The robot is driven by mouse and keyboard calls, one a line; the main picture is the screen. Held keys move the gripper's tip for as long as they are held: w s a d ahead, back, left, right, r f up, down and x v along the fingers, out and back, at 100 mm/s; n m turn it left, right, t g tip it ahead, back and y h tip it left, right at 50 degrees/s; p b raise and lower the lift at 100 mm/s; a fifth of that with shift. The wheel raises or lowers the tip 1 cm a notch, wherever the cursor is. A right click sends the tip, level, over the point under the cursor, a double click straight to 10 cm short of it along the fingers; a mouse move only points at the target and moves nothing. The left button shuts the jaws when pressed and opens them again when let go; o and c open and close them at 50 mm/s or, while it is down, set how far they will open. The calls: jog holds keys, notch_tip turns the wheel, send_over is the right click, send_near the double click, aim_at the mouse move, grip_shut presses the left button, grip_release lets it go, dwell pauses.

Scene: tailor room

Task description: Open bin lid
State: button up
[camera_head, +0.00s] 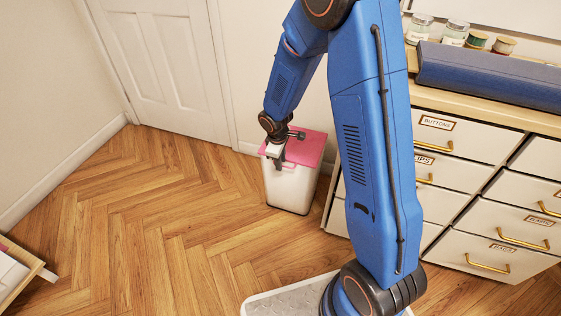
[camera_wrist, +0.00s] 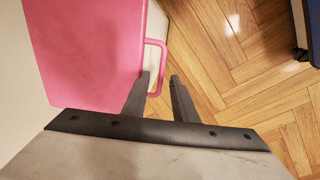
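The bin (camera_head: 290,187) is white with a flat pink lid (camera_head: 311,146) and stands on the floor by the wall, beside the drawer cabinet. The lid looks shut. In the wrist view the lid (camera_wrist: 85,50) fills the upper left, and a pink loop handle (camera_wrist: 161,62) sticks out from its edge. My gripper (camera_wrist: 160,84) is open, with its two dark fingers apart at the near end of the handle. The handle's end shows between the fingertips; whether they touch it I cannot tell. In the head view my gripper (camera_head: 279,160) is at the lid's front-left edge, partly hidden by my wrist.
A white drawer cabinet (camera_head: 465,190) with brass handles stands right of the bin. Jars and a blue case (camera_head: 490,75) are on its top. A white door (camera_head: 165,70) is behind to the left. The wooden floor (camera_head: 170,220) left of the bin is clear.

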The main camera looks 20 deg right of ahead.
grip_shut()
dwell(1.4)
